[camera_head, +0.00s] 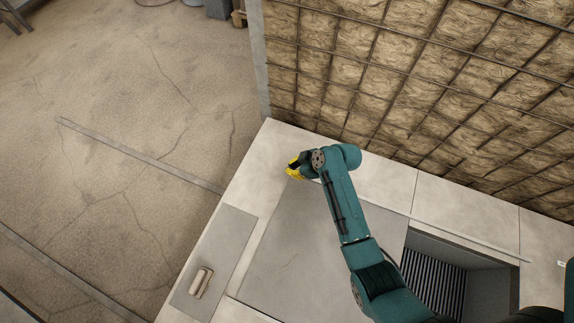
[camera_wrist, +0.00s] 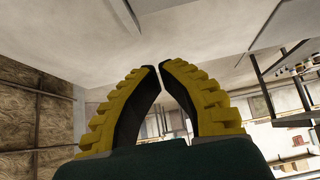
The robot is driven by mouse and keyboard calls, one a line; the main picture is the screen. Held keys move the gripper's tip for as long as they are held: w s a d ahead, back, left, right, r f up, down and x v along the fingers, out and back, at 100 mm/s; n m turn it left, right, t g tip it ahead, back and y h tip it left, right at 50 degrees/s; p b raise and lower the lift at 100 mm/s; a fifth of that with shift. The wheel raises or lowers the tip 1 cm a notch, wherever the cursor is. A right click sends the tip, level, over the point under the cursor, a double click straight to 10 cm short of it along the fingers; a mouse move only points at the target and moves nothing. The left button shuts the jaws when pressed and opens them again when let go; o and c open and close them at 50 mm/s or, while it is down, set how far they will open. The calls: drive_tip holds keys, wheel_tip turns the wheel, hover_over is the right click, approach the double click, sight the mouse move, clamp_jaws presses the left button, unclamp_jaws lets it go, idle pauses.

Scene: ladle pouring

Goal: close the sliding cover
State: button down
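A large flat grey plate (camera_head: 300,240), which looks like the sliding cover, lies on the pale worktop. To its right is an open rectangular well (camera_head: 490,290) with dark slats (camera_head: 434,277) inside. My arm crosses over the plate and hides part of it and of the well's edge. My gripper (camera_head: 292,168) is by the plate's upper left corner; I cannot tell whether it touches it. In the wrist view its yellow ribbed fingers (camera_wrist: 158,66) lean together, tips almost meeting, with nothing held between them.
A thin rail (camera_head: 470,241) runs along the worktop above the well. A smaller grey panel (camera_head: 227,238) with a pale handle (camera_head: 200,282) lies left of the large plate. A wire-mesh wall with tan filling (camera_head: 410,75) stands behind. The floor at left is open.

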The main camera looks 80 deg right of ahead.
sight(282, 175)
drive_tip(key=b+x, duration=0.5)
drive_tip(key=x, duration=0.5)
drive_tip(key=shift+w+f, duration=0.1)
drive_tip(key=shift+f, duration=0.1)
drive_tip(key=s, duration=0.2)
drive_tip(key=s+a, duration=0.1)
drive_tip(key=s, duration=0.1)
drive_tip(key=shift+r, duration=0.2)
drive_tip(key=shift+s, duration=0.15)
drive_tip(key=shift+d+r, duration=0.1)
drive_tip(key=shift+r, duration=0.05)
